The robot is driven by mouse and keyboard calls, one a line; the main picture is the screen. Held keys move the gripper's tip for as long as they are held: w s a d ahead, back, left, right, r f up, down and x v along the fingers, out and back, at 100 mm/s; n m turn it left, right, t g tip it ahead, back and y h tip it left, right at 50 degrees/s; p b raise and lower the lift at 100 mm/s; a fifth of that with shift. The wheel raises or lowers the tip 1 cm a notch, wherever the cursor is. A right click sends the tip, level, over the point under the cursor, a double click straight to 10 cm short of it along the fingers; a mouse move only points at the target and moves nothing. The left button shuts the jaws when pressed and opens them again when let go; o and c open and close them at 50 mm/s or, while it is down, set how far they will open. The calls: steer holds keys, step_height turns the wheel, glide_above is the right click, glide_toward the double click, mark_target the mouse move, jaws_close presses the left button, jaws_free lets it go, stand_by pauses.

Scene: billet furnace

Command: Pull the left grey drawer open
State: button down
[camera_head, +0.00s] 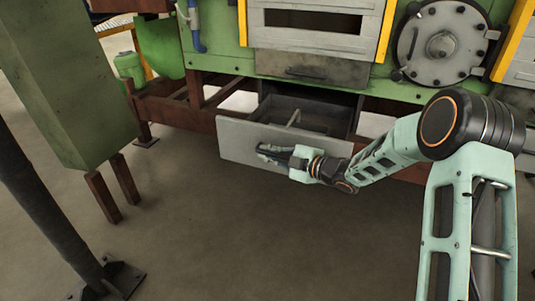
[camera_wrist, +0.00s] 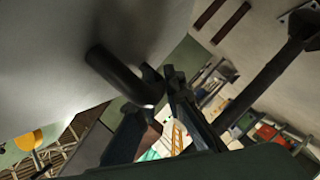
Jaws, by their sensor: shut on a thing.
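The left grey drawer (camera_head: 235,140) stands pulled out from under the green furnace in the head view. Its inside shows, with a bar across it. My gripper (camera_head: 268,152) is at the drawer's front face, shut on the dark handle. In the wrist view the drawer's grey face (camera_wrist: 60,50) fills the upper left. The dark bar handle (camera_wrist: 115,72) runs from there to my gripper (camera_wrist: 165,88), whose fingers close around its end. The far part of the handle is hidden by the fingers in the head view.
The green furnace (camera_head: 225,55) stands behind, with a round hatch (camera_head: 440,45) at right. A green cabinet (camera_head: 60,80) on brown legs and a dark post (camera_head: 50,200) stand at left. The floor (camera_head: 220,240) in front of the drawer is clear.

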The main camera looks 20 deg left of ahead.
steer(key=shift+s, duration=0.2)
steer(key=c, duration=2)
jaws_free()
steer(key=v, duration=1.2)
steer(key=shift+r, duration=0.1)
